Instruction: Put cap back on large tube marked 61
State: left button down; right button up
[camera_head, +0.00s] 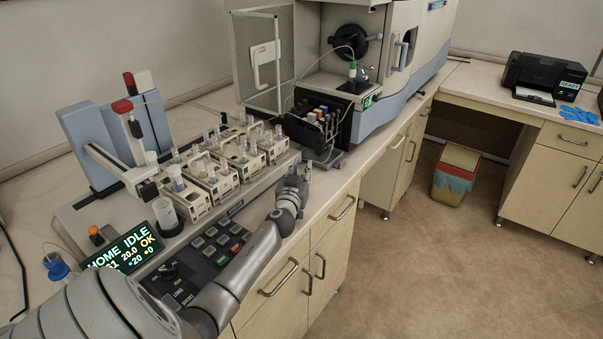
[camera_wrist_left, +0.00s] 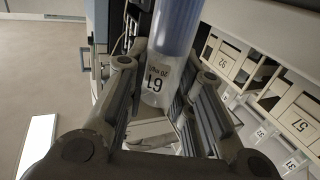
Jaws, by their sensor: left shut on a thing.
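My left gripper (camera_head: 293,183) is at the front right edge of the sample tray in the head view. In the left wrist view, my left gripper (camera_wrist_left: 165,90) is shut on a large clear tube (camera_wrist_left: 161,78) between its fingers. The tube's label is upside down in that view and appears to read 61. The tube's upper part in that picture is blue; I cannot tell whether this is liquid. No separate cap can be made out. In the head view the gripper and the distance make the tube hard to see. My right gripper is not in view.
Racks (camera_head: 226,184) of small tubes with numbered plates stand on the tray left of the gripper. A clear cup (camera_head: 166,216) stands near the sampler arm (camera_head: 112,165). A control panel with a display (camera_head: 124,249) lies in front. The spectrometer (camera_head: 395,60) stands behind.

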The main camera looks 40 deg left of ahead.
pick_arm(q)
jog(key=shift+f, duration=0.1)
jog(key=c, duration=1.3)
grip_release()
jog(key=shift+o, duration=0.2)
